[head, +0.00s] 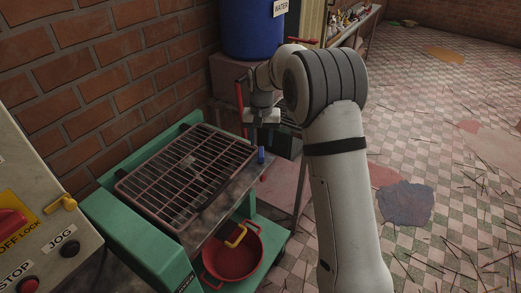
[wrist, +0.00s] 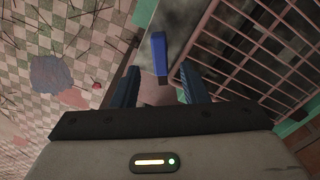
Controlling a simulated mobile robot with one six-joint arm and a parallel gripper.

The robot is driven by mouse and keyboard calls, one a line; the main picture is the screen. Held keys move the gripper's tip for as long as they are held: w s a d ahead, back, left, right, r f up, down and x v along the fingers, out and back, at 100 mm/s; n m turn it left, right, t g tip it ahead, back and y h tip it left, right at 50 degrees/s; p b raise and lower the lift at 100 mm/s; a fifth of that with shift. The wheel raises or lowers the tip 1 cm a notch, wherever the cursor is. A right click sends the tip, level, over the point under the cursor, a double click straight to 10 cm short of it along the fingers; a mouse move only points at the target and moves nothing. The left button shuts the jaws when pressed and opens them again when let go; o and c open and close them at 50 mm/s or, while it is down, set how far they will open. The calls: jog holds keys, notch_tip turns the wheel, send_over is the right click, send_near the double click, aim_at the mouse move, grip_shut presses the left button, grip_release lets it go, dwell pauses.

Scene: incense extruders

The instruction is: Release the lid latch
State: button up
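A blue latch (head: 262,155) stands at the right edge of the green machine, beside the barred lid (head: 185,172). The lid lies flat over the machine's hopper. My gripper (head: 262,118) points down close to the latch, just behind it in the head view. In the wrist view my gripper (wrist: 159,72) is open, with its two fingers apart. The blue latch (wrist: 159,50) shows ahead, between the lines of the fingers, and nothing is held. The lid (wrist: 262,45) is to the right in the wrist view. I cannot tell whether the fingers touch the latch.
A red pot (head: 233,256) sits on the machine's lower shelf, below a yellow handle (head: 236,235). A control panel (head: 45,215) stands at the left. A blue water barrel (head: 250,28) is behind my gripper. Thin sticks lie on the tiled floor (head: 440,170) at the right.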

aim_at(261, 152)
notch_tip(261, 152, down, 5)
dwell(0.3)
grip_shut()
